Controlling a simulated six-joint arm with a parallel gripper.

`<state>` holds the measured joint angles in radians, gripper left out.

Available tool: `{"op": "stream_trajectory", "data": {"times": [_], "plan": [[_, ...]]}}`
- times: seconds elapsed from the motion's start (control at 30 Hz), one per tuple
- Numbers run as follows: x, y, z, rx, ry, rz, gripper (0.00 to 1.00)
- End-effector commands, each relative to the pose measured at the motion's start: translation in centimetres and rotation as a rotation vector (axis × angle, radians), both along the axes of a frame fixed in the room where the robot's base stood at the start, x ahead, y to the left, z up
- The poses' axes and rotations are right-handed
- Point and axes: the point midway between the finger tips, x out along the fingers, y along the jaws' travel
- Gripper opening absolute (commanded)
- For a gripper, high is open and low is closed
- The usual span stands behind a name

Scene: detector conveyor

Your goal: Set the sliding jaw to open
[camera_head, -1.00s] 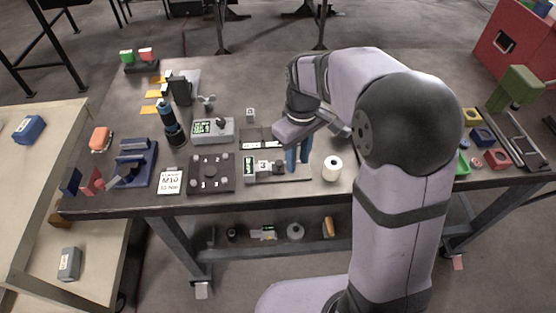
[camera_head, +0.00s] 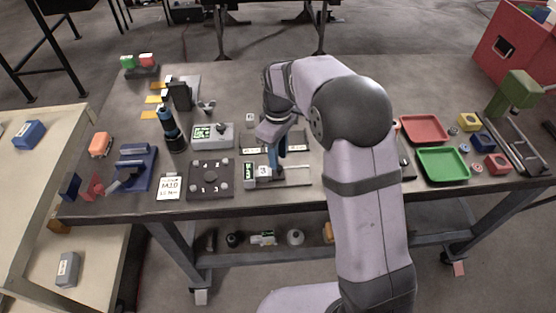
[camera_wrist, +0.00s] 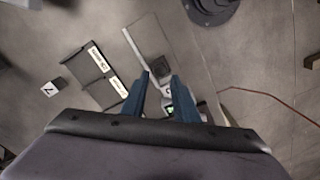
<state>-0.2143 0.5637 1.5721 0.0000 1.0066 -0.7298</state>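A low gauge-like fixture with a flat grey plate (camera_head: 296,176), a small green display and a block marked 3 (camera_head: 263,170) sits at the table's front middle. A dark block on it, seen earlier, is now largely hidden behind my fingers; I take it as the sliding jaw. My gripper (camera_head: 275,157) points down over the fixture, just right of the marked block. In the wrist view, my blue fingers (camera_wrist: 160,77) are apart, with part of the fixture below and between them. The plate (camera_wrist: 148,38) extends upward there. I cannot tell whether the fingers touch the jaw.
A dark panel with knobs (camera_head: 211,178) is left of the fixture, and a blue vise-like stand (camera_head: 137,166) farther left. Two dark labelled pads (camera_wrist: 101,74) lie behind the fixture. Red (camera_head: 424,128) and green (camera_head: 442,163) trays are at right.

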Motion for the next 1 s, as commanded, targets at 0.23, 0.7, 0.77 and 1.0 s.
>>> {"op": "stream_trajectory", "data": {"times": [0.23,0.7,0.77,1.0], "plan": [[-0.1,0.0,-2.7,-0.001,0.002,-0.001,0.27],[0.0,0.0,-3.6,0.000,-0.001,-0.001,0.18],[0.0,0.0,-3.6,0.001,-0.001,-0.001,0.03],[0.0,-0.5,-3.6,0.000,0.000,-0.003,0.00]]}}
